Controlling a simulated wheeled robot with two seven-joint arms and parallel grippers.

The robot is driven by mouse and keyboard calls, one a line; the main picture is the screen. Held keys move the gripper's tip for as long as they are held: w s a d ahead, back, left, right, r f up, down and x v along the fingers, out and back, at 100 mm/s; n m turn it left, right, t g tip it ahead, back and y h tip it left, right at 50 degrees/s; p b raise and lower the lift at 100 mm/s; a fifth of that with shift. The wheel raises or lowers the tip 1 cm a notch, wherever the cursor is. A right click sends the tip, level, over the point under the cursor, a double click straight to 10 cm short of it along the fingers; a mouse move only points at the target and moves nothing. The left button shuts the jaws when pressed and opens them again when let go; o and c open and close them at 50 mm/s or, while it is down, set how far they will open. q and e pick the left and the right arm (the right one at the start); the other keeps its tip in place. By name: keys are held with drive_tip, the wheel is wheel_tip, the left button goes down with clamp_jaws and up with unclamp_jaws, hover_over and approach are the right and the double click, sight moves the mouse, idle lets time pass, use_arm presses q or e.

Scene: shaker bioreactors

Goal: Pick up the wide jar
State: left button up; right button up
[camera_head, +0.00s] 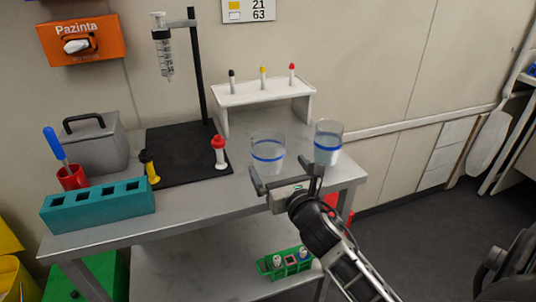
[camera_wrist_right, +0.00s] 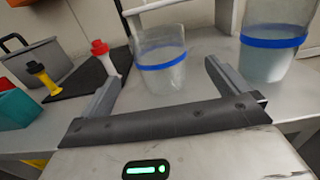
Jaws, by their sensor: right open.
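Two clear jars with blue bands stand on the grey table. The left jar (camera_head: 267,154) looks the wider of the two in the head view. The right jar (camera_head: 328,142) looks narrower and taller and holds pale liquid. My right gripper (camera_head: 286,176) is open and empty, in front of the jars. In the right wrist view the left jar (camera_wrist_right: 162,60) stands ahead, between and beyond the fingertips (camera_wrist_right: 160,78). The right jar (camera_wrist_right: 271,45) is outside the right-hand finger there. I cannot tell whether a finger touches either jar. My left gripper is not in view.
A black stand base (camera_head: 185,165) with red-capped (camera_head: 219,152) and yellow (camera_head: 149,166) vials lies left of the jars. A white rack (camera_head: 262,92) stands behind. A teal block (camera_head: 98,206) and grey box (camera_head: 92,145) are far left. A green rack (camera_head: 285,263) sits on the lower shelf.

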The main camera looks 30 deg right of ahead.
sight(263, 138)
drive_tip(key=x, duration=0.8)
drive_tip(key=shift+w, duration=0.15)
drive_tip(key=c, duration=1.2)
drive_tip(key=shift+o, duration=0.2)
drive_tip(key=shift+r, duration=0.6)
drive_tip(key=s+r, duration=0.1)
drive_tip(key=r, duration=0.1)
drive_tip(key=s+a+r+p, duration=0.1)
drive_tip(key=r, duration=0.1)
drive_tip(key=s+r+p, duration=0.1)
drive_tip(key=r, duration=0.2)
drive_tip(key=shift+s+a, duration=0.3)
drive_tip(key=shift+s, duration=0.1)
drive_tip(key=s+a+r, duration=0.3)
drive_tip(key=s+r, duration=0.2)
drive_tip(key=s, duration=0.4)
drive_tip(key=shift+a, duration=0.4)
drive_tip(key=shift+s+f, duration=0.1)
